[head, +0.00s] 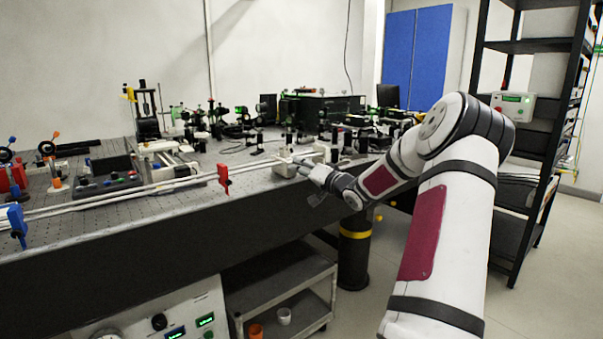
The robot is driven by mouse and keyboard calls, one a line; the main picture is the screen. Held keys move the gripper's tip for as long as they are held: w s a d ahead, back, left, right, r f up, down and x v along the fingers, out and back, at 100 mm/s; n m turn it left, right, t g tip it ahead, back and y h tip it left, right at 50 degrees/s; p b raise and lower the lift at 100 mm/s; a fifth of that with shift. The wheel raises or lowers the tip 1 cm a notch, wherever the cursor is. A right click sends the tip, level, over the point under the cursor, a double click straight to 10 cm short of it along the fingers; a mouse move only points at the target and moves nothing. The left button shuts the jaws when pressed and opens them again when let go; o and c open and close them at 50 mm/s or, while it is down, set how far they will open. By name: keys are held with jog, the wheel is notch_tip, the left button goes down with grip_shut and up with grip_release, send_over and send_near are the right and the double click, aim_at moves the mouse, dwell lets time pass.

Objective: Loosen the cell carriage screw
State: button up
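The likely cell carriage is a small pale block (284,169) at the right end of the long rails, near the bench's front edge. Its screw is too small to make out. My gripper (306,166) reaches in from the right, with its fingers at or very near the block's right side. I cannot tell whether they touch it. The fingers are small and seen from behind the arm, so their opening does not show.
Long silver rails (130,192) run along the front of the bench (245,205), with a red holder (224,180) and a blue holder (16,222) on them. Optical mounts crowd the bench behind my gripper. A grey cart (275,290) stands below, and a black rack (545,150) stands at right.

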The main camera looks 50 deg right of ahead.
grip_shut()
jog(key=shift+n, duration=0.5)
jog(key=shift+a+f+n+b, duration=0.1)
jog(key=shift+n+b, duration=4.65)
jog(key=shift+n, duration=5.65)
